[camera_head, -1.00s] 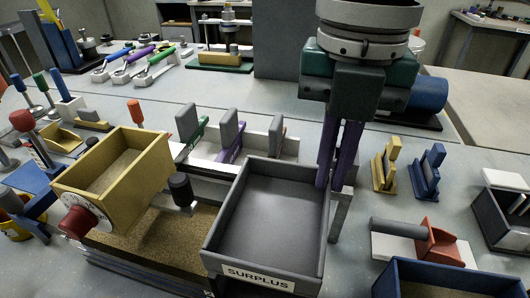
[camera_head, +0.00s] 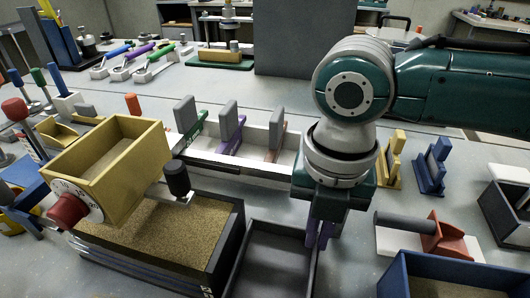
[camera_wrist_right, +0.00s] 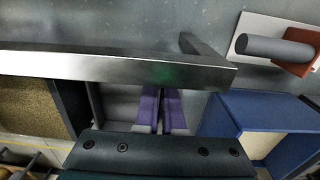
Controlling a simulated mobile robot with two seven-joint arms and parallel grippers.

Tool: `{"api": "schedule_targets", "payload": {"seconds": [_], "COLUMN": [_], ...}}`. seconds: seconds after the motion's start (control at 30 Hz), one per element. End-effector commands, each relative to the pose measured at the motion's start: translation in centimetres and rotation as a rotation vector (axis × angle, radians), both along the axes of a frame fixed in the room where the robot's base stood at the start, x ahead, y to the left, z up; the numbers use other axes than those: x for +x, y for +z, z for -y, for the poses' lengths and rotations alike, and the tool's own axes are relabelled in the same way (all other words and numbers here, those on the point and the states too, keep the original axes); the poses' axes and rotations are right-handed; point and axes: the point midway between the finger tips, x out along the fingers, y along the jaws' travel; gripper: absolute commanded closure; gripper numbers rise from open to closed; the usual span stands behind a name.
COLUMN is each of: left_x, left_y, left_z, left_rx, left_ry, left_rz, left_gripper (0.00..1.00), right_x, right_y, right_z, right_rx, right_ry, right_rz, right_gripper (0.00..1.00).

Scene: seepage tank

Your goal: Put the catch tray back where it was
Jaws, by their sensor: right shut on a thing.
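The catch tray, a dark grey open tray (camera_head: 272,262), shows at the bottom centre of the head view, just right of the sand-filled box (camera_head: 190,232). Its front part is cut off by the picture's edge. My right gripper (camera_head: 319,236) has its purple fingers at the tray's right side, shut on its wall. In the right wrist view the purple fingers (camera_wrist_right: 162,112) point into the space between the sand box and a blue bin. I cannot tell whether the tray touches the bench. My left gripper is not in view.
A pale trough (camera_head: 255,168) with upright gates runs behind the tray; its rail (camera_wrist_right: 110,66) crosses the wrist view close by. A yellow hopper (camera_head: 105,170) overhangs the sand box at left. A blue bin (camera_head: 440,272) and a red-and-grey piece (camera_head: 437,238) stand at right.

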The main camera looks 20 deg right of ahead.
Motion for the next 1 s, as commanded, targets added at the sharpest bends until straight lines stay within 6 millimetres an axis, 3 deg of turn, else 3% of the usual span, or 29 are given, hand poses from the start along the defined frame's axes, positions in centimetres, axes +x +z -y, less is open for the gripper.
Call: {"api": "schedule_targets", "payload": {"seconds": [0.13, 0.2, 0.43, 0.77, 1.0], "left_x": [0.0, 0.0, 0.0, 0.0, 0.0], "left_y": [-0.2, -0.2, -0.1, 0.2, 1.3], "left_z": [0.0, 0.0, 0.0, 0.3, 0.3], "left_rx": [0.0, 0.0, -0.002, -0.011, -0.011], "left_ry": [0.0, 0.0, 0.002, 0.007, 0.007], "left_rz": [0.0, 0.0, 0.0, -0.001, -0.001], "left_gripper": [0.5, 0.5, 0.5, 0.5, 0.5], "right_x": [0.0, 0.0, 0.0, 0.1, 0.1], "right_y": [-0.3, -0.3, -0.3, 0.5, 5.4], "right_z": [0.0, 0.0, 0.0, 0.0, 0.0], "right_rx": [0.0, 0.0, 0.001, 0.0, 0.001], "right_ry": [-0.001, -0.001, -0.001, 0.0, 0.0], "right_rz": [0.0, 0.0, -0.001, 0.001, 0.003], "right_gripper": [1.0, 0.89, 0.65, 0.65, 0.65]}}
